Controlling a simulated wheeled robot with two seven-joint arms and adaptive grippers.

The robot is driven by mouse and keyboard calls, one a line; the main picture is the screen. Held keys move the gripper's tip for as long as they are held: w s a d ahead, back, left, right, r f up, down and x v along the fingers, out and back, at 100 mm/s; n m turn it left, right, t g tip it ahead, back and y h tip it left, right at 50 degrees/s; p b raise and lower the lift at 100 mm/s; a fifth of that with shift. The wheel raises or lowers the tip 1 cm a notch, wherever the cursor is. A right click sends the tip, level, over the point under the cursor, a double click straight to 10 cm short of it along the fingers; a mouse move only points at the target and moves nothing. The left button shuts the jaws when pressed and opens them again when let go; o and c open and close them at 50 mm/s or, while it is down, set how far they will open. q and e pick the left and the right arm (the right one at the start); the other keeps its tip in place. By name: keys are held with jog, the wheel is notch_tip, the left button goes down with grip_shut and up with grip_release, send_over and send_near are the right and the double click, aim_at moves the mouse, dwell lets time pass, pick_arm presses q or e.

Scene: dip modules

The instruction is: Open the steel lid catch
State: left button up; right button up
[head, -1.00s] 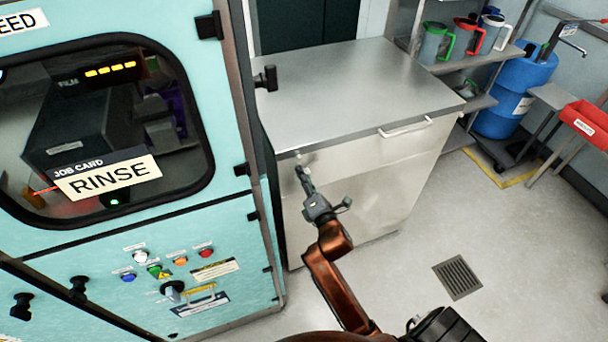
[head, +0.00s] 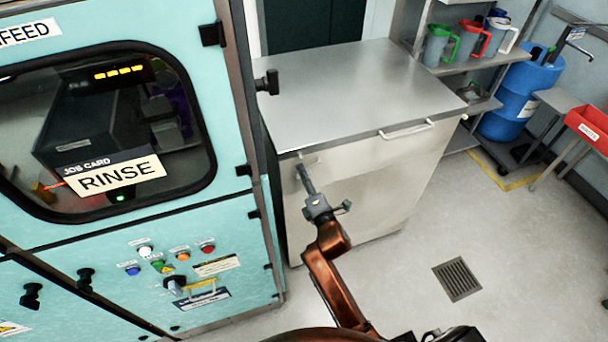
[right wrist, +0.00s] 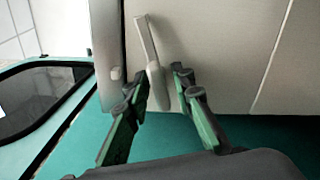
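The steel-topped cabinet (head: 340,85) stands right of the teal machine. A small pale catch (head: 311,160) sits on its front just under the lid edge, near the left corner. In the right wrist view the catch shows as a pale lever (right wrist: 152,65). My right gripper (head: 302,170) is at the catch, seen nearly edge-on from the head. In the right wrist view its two fingers (right wrist: 160,92) are apart, with the lever's rounded end between them. Whether either finger touches it I cannot tell. My left gripper is not in view.
The teal machine (head: 225,235) with its window, buttons and black knobs stands close on the left. A white bar handle (head: 405,129) is on the cabinet front to the right. Shelves with jugs (head: 470,40) and a blue barrel (head: 515,95) stand behind.

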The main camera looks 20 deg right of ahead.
jog(key=shift+o, duration=0.3)
jog(key=shift+s, duration=0.1)
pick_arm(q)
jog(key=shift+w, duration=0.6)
pick_arm(e)
jog(key=s, duration=1.1)
jog(key=shift+s+a, duration=0.4)
jog(key=shift+a, duration=0.05)
